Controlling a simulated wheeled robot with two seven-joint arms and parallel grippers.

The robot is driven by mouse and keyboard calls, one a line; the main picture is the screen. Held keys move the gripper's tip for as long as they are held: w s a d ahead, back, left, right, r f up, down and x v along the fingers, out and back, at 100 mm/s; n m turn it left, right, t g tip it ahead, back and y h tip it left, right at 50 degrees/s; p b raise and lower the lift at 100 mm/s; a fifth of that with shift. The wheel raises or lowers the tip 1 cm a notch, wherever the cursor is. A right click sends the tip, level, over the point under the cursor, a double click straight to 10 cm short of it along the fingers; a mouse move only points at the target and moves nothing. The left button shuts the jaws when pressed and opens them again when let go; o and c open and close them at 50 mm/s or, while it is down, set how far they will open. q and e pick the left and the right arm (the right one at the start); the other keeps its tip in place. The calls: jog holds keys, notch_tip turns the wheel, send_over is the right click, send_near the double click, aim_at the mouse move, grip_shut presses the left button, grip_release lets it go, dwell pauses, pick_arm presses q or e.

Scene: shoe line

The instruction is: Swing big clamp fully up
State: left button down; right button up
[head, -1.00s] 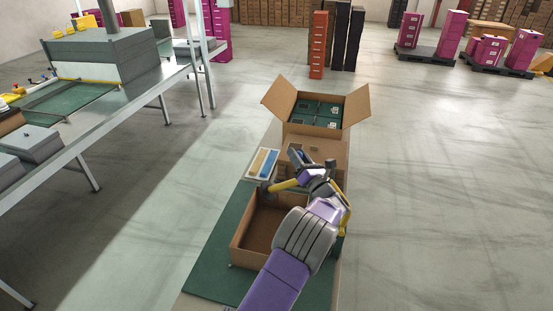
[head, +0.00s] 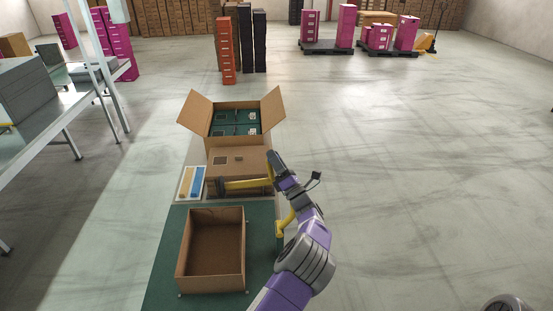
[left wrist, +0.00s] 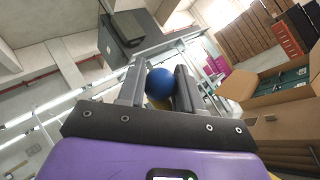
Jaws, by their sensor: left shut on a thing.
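The big clamp's yellow bar (head: 245,184) lies across the near side of a closed brown box, with a grey piece at its left end. Its right end runs in beside my left gripper (head: 276,163), which partly hides the joint there. In the left wrist view, a round blue knob (left wrist: 159,84) sits between the two grey fingers of my left gripper (left wrist: 160,92), which are closed on it. The knob is hidden in the head view. My right gripper is not in view.
An open empty carton (head: 211,286) stands on the green mat (head: 163,285). Behind the closed brown box (head: 238,162) is an open flapped box (head: 195,112) with green boxes inside. A small tray (head: 181,190) holds blue and tan strips. The floor on the right is clear.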

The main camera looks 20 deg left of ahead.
pick_arm(q)
jog(key=shift+w+d, duration=0.1)
jog(key=shift+d, duration=0.1)
jog(key=c, duration=0.8)
grip_release()
jog(key=shift+d, duration=0.1)
jog(key=b+v, duration=0.1)
jog(key=v, duration=0.6)
jog(key=shift+d+f, duration=0.1)
jog(key=shift+d, duration=0.15)
